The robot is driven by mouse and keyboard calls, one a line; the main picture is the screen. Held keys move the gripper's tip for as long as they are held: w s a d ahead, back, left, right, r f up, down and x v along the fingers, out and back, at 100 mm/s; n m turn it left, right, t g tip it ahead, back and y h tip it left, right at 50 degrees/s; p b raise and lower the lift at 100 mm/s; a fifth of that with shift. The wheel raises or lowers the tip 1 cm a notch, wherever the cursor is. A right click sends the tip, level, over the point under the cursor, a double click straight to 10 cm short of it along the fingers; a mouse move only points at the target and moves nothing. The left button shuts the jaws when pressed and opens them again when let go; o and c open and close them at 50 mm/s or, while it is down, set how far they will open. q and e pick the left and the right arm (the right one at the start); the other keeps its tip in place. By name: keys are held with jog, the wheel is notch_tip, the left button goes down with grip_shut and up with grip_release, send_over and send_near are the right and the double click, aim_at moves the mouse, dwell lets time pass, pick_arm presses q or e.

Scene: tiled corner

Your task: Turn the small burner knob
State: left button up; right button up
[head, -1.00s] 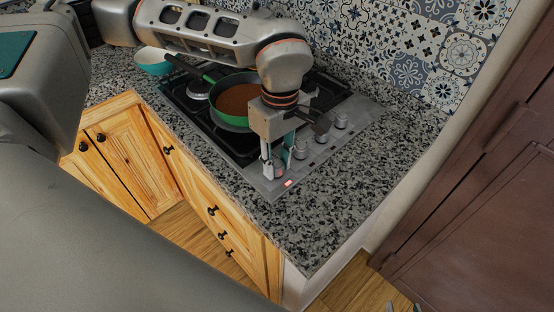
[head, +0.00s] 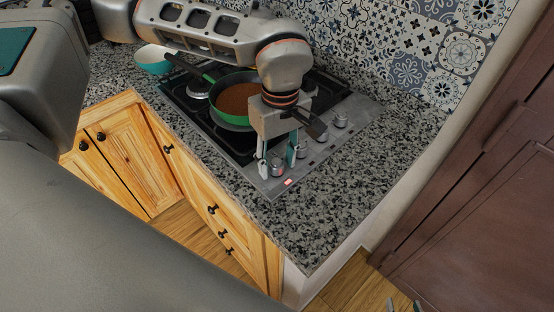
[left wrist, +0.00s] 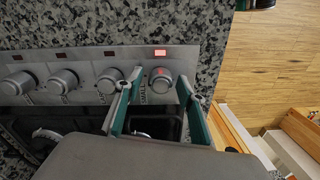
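The small burner knob (left wrist: 162,80) is a round silver knob with a red mark, at the right end of the knob row in the left wrist view. A "SMALL" label shows beside it, and its indicator light (left wrist: 160,53) glows red. In the head view the knob (head: 277,170) sits at the near corner of the stove. My left gripper (head: 276,163) is open, with its fingertips (left wrist: 159,79) on either side of the knob and a gap on both sides. My right gripper (head: 403,306) barely shows at the bottom edge, its tips apart.
Several other knobs, such as the neighbouring one (left wrist: 110,80), stand in the same row with dark lights. A green pan (head: 238,98) with brown contents sits on the stove (head: 232,145). A teal bowl (head: 154,60) stands behind. The near granite counter (head: 310,225) is clear.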

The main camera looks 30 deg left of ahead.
aim_at(278, 161)
dwell(0.3)
pick_arm(q)
notch_tip(278, 161, up, 12)
jog(key=shift+w, duration=0.15)
dwell(0.4)
jog(key=shift+d, duration=0.1)
dwell(0.4)
